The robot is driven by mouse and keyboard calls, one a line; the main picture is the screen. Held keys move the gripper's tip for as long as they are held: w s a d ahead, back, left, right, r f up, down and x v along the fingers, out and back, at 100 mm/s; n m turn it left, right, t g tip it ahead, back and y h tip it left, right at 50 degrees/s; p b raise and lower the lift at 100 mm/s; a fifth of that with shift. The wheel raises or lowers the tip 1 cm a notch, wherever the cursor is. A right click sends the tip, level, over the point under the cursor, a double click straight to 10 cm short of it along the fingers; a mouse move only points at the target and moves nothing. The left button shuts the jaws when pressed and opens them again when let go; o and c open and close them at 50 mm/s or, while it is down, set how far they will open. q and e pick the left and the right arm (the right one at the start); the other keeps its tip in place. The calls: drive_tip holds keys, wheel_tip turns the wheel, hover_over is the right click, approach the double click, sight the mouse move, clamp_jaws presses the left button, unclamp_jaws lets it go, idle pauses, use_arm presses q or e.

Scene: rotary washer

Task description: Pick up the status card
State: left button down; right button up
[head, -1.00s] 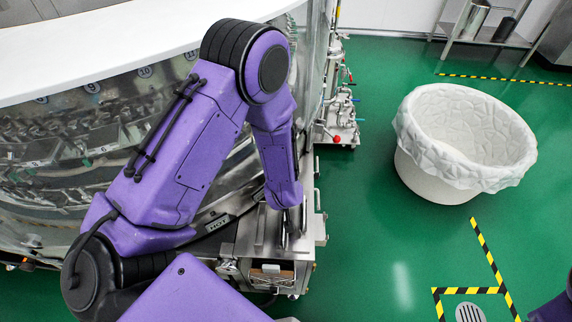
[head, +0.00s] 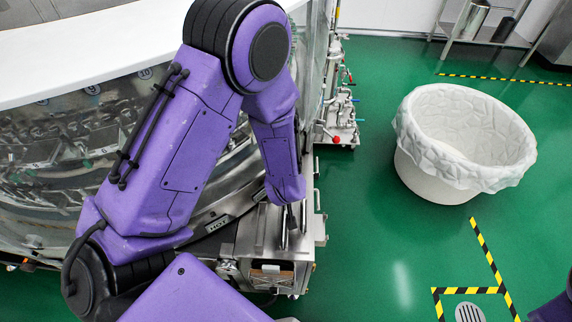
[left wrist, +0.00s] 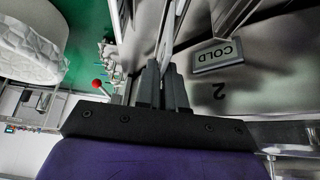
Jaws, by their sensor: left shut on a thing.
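My left gripper (left wrist: 160,85) is shut, its dark fingers close together on a thin, pale flat thing (left wrist: 167,38) seen nearly edge-on in the left wrist view. This appears to be the status card, but its face and any writing on it are turned away. In the head view my left gripper (head: 291,222) is small and partly hidden by my purple forearm, over the steel station (head: 262,240) beside the round washer. The card cannot be made out clearly there. My right gripper is not in view.
A COLD label (left wrist: 217,55) sits on steel close right of the fingers in the wrist view. The glass-walled washer (head: 60,150) is at left. A white lined tub (head: 440,180) stands on the green floor at right. Valves and pipes (head: 342,115) are behind the station.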

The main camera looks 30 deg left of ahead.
use_arm(q)
drive_tip(key=s+d+r+p, duration=0.4)
drive_tip(key=s+d+r, duration=0.3)
drive_tip(key=d+r, duration=0.3)
drive_tip(key=r+p, duration=0.3)
drive_tip(key=p, duration=0.2)
drive_tip(key=r+p, duration=0.2)
drive_tip(key=p, duration=0.1)
drive_tip(key=shift+d+r, duration=0.3)
drive_tip(key=shift+d, duration=0.05)
